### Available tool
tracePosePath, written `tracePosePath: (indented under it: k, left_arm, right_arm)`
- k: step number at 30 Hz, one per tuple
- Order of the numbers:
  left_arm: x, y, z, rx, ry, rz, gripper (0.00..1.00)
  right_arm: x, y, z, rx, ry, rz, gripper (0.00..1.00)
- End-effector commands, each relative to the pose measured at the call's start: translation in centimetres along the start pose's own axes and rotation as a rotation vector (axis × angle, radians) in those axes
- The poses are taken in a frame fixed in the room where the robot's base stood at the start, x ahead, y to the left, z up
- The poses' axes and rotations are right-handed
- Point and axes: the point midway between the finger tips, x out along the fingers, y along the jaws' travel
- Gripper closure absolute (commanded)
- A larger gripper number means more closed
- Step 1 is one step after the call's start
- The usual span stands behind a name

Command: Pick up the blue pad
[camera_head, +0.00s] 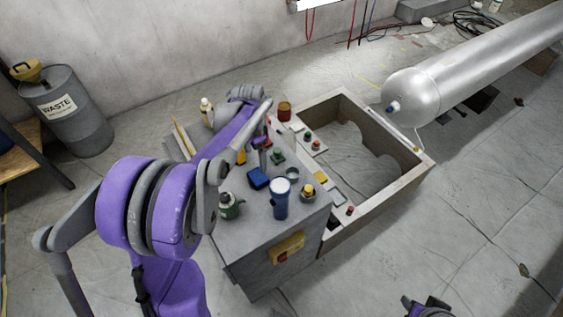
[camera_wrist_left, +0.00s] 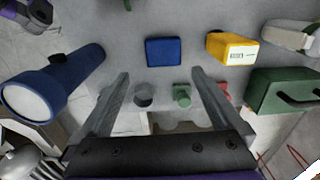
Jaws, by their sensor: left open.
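The blue pad (camera_head: 258,178) is a small dark blue block lying flat on the grey cabinet top. In the left wrist view the blue pad (camera_wrist_left: 164,51) lies just beyond the fingertips, roughly centred between them. My left gripper (camera_wrist_left: 160,76) is open and empty, with both fingers apart above the surface and not visibly touching the pad. In the head view my purple left arm reaches over the cabinet and partly hides the gripper. Part of my right arm's end (camera_head: 428,308) shows at the bottom edge, and its jaws cannot be made out.
A yellow item (camera_wrist_left: 231,48) and a green case (camera_wrist_left: 285,92) lie to the pad's right in the wrist view. An open-topped frame (camera_head: 393,200) adjoins the cabinet.

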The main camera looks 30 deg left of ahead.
Motion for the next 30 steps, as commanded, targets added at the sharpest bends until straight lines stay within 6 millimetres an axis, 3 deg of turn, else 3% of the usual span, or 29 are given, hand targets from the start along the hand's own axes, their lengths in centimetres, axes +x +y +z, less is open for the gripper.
tracePosePath:
  k: [5,12,19,25,30]
  left_arm:
    - [1.6,-1.0,0.1,0.016,-0.01,0.011,0.0]
    - [5.3,-0.8,0.1,0.017,-0.01,0.011,0.0]
    - [7.0,-0.8,0.1,0.016,-0.009,0.011,0.0]
    - [10.1,-0.8,0.1,0.016,-0.009,0.011,0.0]
    - [11.4,-0.7,0.2,0.015,-0.009,0.01,0.0]
  right_arm:
    - [0.2,0.0,0.2,0.0,-0.001,0.0,0.57]
    - [0.4,0.0,0.4,0.0,-0.002,0.0,0.57]
    - [0.4,0.0,0.4,0.0,-0.002,0.0,0.57]
    - [0.4,0.0,0.4,0.0,-0.002,0.0,0.57]
    - [0.5,0.0,0.4,0.0,-0.002,0.0,0.57]
